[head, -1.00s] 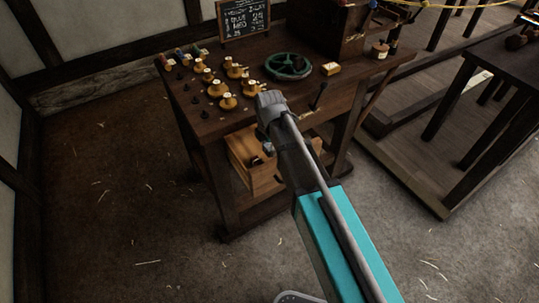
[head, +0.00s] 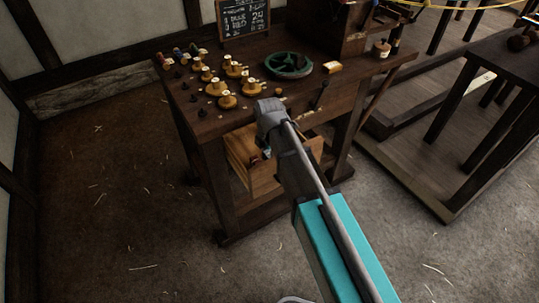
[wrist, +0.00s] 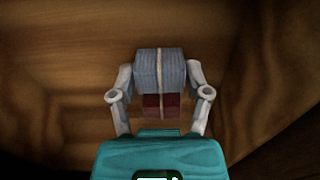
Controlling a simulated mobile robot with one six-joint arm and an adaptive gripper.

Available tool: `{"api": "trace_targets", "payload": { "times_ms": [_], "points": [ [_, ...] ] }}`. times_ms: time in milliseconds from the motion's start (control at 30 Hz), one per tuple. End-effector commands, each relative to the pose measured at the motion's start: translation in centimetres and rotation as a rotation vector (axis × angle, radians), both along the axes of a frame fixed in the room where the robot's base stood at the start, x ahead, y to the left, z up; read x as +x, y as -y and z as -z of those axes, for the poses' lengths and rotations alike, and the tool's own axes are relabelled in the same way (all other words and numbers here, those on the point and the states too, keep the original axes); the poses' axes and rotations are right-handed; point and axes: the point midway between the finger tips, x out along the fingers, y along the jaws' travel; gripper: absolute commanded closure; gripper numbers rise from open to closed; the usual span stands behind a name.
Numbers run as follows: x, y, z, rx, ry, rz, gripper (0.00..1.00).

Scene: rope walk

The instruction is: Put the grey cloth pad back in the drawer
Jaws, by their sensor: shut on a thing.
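The grey cloth pad (wrist: 160,72) is a blue-grey folded block with a pale string round it. A dark red block-like part (wrist: 161,106) shows just below it in the wrist view, with the string running over both; I cannot tell if they are one bundle. My gripper (wrist: 160,88) is shut on the pad, one finger on each side. The wooden drawer (head: 240,160) stands open under the workbench. Its wooden inside (wrist: 75,85) surrounds the pad in the wrist view. My wrist covers part of the drawer in the head view. I cannot tell if the pad touches the bottom.
The workbench (head: 225,122) top overhangs the drawer. A dark table (head: 510,75) stands at right. The floor (head: 120,200) at left is clear apart from straw.

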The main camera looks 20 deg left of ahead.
Motion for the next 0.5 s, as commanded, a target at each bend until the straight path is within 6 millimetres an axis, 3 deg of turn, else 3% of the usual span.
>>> {"api": "trace_targets", "payload": {
  "times_ms": [67, 100, 267, 500],
  "points": [
    [0.0, 0.0, 0.32, 0.0, 0.0, 0.0, 0.75],
    [0.0, 0.0, 0.32, 0.0, 0.0, 0.0, 0.35],
    [0.01, 0.01, 0.23, 0.0, 0.0, 0.0, 0.06],
    [0.01, 0.02, 0.22, 0.0, 0.0, 0.0, 0.03]
  ]
}}
